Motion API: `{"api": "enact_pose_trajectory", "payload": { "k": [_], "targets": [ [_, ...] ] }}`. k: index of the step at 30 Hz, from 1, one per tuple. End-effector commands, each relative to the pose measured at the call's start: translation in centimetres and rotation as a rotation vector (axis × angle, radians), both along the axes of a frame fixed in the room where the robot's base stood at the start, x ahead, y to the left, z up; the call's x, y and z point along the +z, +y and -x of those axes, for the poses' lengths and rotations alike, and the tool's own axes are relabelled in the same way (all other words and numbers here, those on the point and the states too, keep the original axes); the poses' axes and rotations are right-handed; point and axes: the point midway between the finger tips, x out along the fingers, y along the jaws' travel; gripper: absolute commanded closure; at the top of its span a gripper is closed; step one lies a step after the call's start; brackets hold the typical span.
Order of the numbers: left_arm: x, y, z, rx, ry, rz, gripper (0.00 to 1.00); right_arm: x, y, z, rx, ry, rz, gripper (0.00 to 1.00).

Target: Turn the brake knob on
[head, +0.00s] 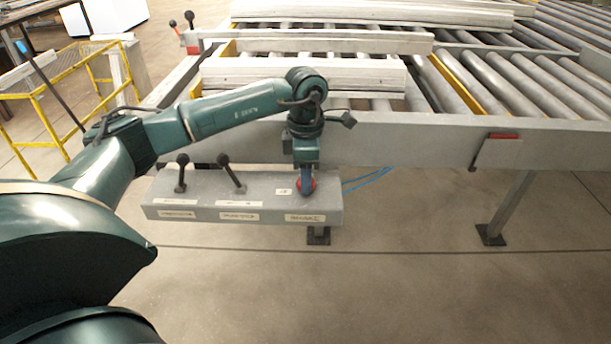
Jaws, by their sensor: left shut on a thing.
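The brake knob (312,185) is a red knob at the right end of a grey control box, above a label that reads BRAKE. My left gripper (306,181) reaches down onto it from above and is shut on it. The gripper hides much of the knob, so I cannot tell which way it is turned. The control box (265,207) hangs at the front of the roller bench. My right gripper is not in view.
Two black-knobbed levers (182,172) (226,168) stand on the box left of the knob. The roller bench (420,135) with pale profiles (240,76) lies behind. A blue cable (368,179) runs right of the box. A yellow railing (45,115) stands at left. The floor in front is clear.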

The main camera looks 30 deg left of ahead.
Motion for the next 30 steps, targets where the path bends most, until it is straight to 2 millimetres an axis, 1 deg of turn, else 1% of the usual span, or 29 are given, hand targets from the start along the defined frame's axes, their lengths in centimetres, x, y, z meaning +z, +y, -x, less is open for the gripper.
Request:
{"api": "enact_pose_trajectory", "payload": {
  "k": [6,20,21,28,29,30],
  "targets": [
    [0.2,-0.01,-0.16,-0.053,-0.007,0.002,0.83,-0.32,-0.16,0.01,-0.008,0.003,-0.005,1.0],
    [0.26,-0.03,-0.17,-0.067,-0.008,0.002,0.83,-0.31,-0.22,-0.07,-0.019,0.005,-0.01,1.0],
    [0.27,-0.03,-0.18,-0.067,-0.008,0.002,0.6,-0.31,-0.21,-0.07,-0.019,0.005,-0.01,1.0],
    [0.15,-0.03,-0.1,-0.066,-0.004,0.001,0.41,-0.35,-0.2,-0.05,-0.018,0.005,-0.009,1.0],
    [0.13,-0.02,-0.09,-0.066,-0.004,0.001,0.39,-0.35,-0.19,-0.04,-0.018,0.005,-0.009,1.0],
    [0.12,-0.03,-0.08,-0.066,-0.004,0.001,0.39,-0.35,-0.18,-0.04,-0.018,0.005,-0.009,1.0]
  ]
}}
